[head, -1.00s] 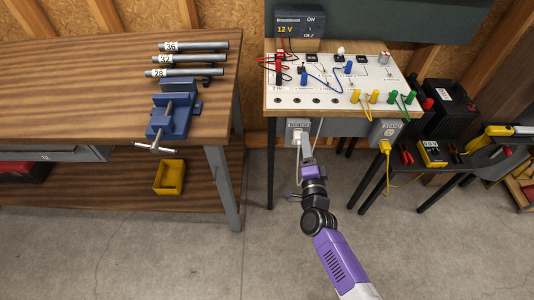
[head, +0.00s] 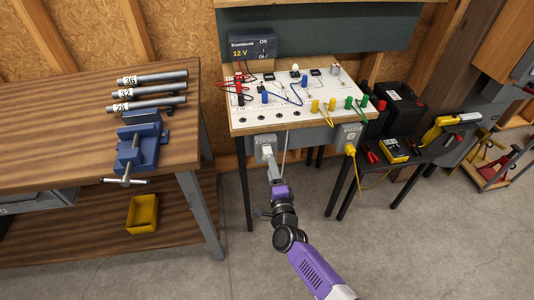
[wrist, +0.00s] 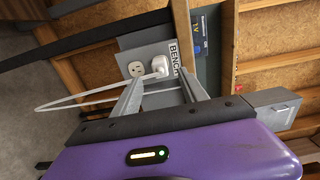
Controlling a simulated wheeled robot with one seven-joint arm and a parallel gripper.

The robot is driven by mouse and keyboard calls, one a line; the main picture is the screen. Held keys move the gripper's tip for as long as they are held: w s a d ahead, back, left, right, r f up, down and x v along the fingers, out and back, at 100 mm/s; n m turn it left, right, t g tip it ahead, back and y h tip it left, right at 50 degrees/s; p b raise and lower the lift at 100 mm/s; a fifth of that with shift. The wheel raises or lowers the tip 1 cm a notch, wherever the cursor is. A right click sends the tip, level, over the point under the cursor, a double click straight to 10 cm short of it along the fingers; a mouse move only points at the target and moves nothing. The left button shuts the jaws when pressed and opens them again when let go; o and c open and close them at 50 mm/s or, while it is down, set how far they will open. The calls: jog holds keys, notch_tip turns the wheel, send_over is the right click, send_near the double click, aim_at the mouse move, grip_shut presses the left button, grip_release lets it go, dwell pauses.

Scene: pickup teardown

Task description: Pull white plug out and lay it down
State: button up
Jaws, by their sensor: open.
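The white plug (wrist: 160,65) sits in the right-hand socket of a grey outlet plate marked BENCH (wrist: 137,68) in the wrist view. Its white cord (wrist: 85,103) loops away to the left. In the head view the outlet (head: 265,144) is under the front left of the test bench, with the plug small and hard to make out. My gripper (wrist: 161,76) is open, its two fingers pointing at the outlet with the plug between their tips in the picture. I cannot tell whether either finger touches the plug. The gripper also shows in the head view (head: 272,170).
The test bench (head: 300,125) carries wired panels and a 12 V supply (head: 252,47). A second outlet (head: 347,136) holds a yellow plug. A wooden workbench (head: 60,120) with a blue vise (head: 138,142) stands left. A small table with a meter (head: 394,150) stands right. Floor in front is clear.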

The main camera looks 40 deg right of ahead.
aim_at(268, 155)
jog(key=shift+b+x, duration=1.2)
jog(key=shift+x, duration=2.3)
jog(key=shift+c, duration=0.4)
grip_shut()
jog(key=shift+s, duration=0.1)
jog(key=shift+p+v, duration=1.05)
jog(key=shift+v, duration=1.85)
jog(key=shift+r, duration=0.1)
